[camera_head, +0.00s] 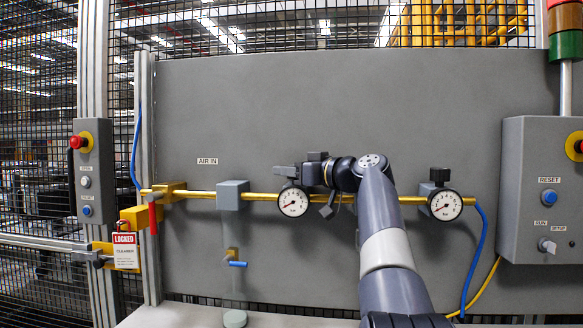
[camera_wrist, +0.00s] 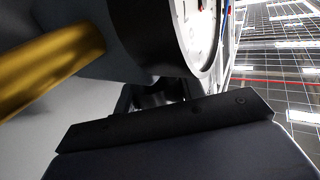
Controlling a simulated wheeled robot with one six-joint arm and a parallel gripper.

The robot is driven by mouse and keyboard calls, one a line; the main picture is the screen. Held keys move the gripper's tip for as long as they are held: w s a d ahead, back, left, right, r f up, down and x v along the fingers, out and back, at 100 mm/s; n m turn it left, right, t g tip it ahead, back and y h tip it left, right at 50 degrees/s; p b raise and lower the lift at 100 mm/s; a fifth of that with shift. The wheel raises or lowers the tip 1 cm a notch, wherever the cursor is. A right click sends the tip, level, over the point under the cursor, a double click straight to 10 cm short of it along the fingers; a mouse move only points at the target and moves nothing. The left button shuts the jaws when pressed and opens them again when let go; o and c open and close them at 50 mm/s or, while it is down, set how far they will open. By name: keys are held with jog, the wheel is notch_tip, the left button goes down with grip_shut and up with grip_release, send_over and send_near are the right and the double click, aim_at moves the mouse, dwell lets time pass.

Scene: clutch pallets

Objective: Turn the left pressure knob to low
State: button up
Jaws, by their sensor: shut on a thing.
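The left gauge (camera_head: 293,201) is round and white with a black rim. It hangs on the brass pipe, and its edge and part of its face show large in the wrist view (camera_wrist: 197,28). My gripper (camera_head: 291,172) reaches in from the right, just above this gauge. It is shut on the left pressure knob, which my fingers largely hide in the head view. In the wrist view a dark finger bar (camera_wrist: 165,120) crosses the lower half, close under the gauge. The knob's setting cannot be read.
The right gauge (camera_head: 444,205) has a black knob (camera_head: 439,174) above it. A brass pipe (camera_head: 240,196) runs along the grey panel (camera_head: 330,95). A grey control box (camera_head: 543,190) stands right. A red LOCKED tag (camera_head: 124,250) hangs left. The upper panel is clear.

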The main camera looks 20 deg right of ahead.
jog(key=shift+f+n+g+y+p, duration=0.15)
jog(key=shift+n+g+y+p, duration=0.25)
jog(key=shift+y, duration=0.3)
jog(key=o, duration=1)
jog(key=shift+s, duration=0.1)
jog(key=b+v, duration=0.1)
jog(key=v, duration=0.9)
jog(key=shift+s+d, duration=0.15)
jog(key=shift+s, duration=0.2)
jog(key=shift+w, duration=0.15)
